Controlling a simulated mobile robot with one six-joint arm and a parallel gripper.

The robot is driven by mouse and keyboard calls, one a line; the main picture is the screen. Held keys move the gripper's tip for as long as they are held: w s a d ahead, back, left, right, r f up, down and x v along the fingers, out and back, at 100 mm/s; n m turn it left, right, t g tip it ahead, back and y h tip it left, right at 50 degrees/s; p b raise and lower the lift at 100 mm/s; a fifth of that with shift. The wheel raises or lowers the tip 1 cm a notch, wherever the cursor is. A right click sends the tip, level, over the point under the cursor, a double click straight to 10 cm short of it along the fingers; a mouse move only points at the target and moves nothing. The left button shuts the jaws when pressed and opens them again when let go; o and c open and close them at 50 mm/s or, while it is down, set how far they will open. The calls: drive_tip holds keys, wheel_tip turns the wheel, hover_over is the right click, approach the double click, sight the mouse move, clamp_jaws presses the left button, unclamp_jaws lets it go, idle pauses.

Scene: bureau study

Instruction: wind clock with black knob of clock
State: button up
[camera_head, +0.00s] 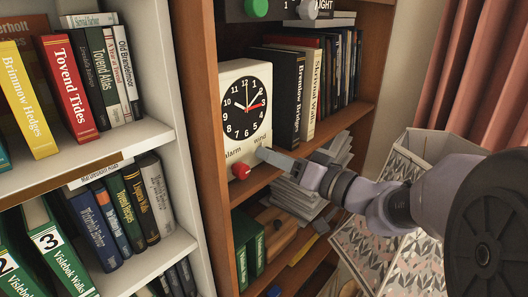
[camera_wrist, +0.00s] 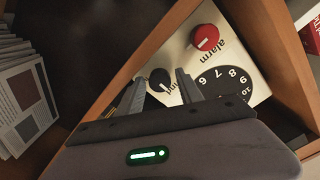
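A white clock (camera_head: 228,93) with a black dial stands on a wooden shelf, and its lower front also shows in the wrist view (camera_wrist: 245,62). Its red knob (camera_head: 241,171) sits below the "alarm" label and shows clearly in the wrist view (camera_wrist: 204,38). The black knob (camera_wrist: 160,79) is by the "wind" label in the wrist view; in the head view my gripper hides it. My gripper (camera_head: 264,153) is at the clock's lower right corner. In the wrist view its fingers (camera_wrist: 161,77) are open, one on each side of the black knob, with small gaps visible.
Black and white books (camera_head: 286,95) stand right of the clock on the same shelf. Paper stacks (camera_head: 297,200) lie on the shelf below. A wooden upright (camera_head: 203,120) is close on the clock's left. A patterned box (camera_head: 365,250) stands under my arm.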

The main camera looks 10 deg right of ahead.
clamp_jaws()
